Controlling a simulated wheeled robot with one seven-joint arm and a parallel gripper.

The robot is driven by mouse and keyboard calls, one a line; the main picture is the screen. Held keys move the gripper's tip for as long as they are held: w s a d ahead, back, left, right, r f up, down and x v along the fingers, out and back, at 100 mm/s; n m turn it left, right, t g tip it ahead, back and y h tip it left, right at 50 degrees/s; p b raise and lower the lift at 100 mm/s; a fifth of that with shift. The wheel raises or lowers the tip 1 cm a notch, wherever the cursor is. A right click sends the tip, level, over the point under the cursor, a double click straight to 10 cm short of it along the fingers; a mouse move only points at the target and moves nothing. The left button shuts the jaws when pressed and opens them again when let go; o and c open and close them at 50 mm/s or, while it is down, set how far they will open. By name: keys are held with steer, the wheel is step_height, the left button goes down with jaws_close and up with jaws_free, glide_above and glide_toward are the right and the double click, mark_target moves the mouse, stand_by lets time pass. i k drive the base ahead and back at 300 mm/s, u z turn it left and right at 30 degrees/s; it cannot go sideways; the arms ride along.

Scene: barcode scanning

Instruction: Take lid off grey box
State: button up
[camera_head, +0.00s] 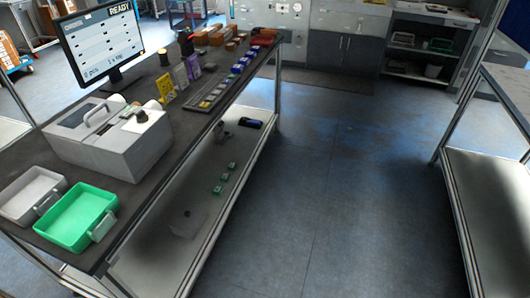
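A light grey box-like unit (150,153) stands on the dark workbench at the left. Its top carries a handle (101,112), a dark panel (84,112) and a dark round knob-like part (141,115). I cannot tell where a lid ends and the body begins. A smaller grey box-shaped thing (188,222) with a dark spot on top sits on the bench's lower shelf; its outline blends into the shelf. I cannot tell which of the two is the grey box. My gripper is not in view.
A green tray (76,218) and a grey tray (33,193) sit at the bench's near end. A monitor (103,40) showing READY stands behind. Small green items (224,177) and a dark blue item (251,123) lie on the lower shelf. The floor (350,200) to the right is clear.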

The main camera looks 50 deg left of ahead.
mark_target(186, 219)
steer(key=u, duration=0.25)
steer(key=i, duration=1.65)
steer(key=u, duration=1)
steer(key=i, duration=1.1)
steer(key=u, duration=1.7)
steer(key=i, duration=0.65)
steer(key=u, duration=0.55)
